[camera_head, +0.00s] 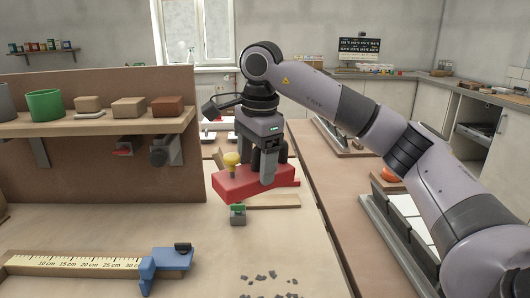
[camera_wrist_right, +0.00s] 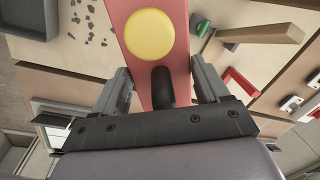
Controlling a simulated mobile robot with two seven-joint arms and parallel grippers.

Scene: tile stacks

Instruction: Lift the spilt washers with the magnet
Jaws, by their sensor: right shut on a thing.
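My right gripper (camera_head: 257,166) is shut on a red block with a yellow knob, which looks like the magnet (camera_head: 233,185). It holds the magnet above the bench, with the yellow knob facing up. In the right wrist view the magnet (camera_wrist_right: 150,75) runs between the two fingers (camera_wrist_right: 162,78). The washers (camera_head: 270,277) look like small dark bits scattered on the bench at the front, nearer than the magnet and apart from it. They also show at the upper left of the right wrist view (camera_wrist_right: 90,22). My left gripper is not in view.
A small grey block with a green top (camera_head: 238,215) and a wooden bar (camera_head: 270,202) lie near the magnet. A brown panel (camera_head: 95,180) with a loaded shelf (camera_head: 60,126) stands at left. Bare bench lies between.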

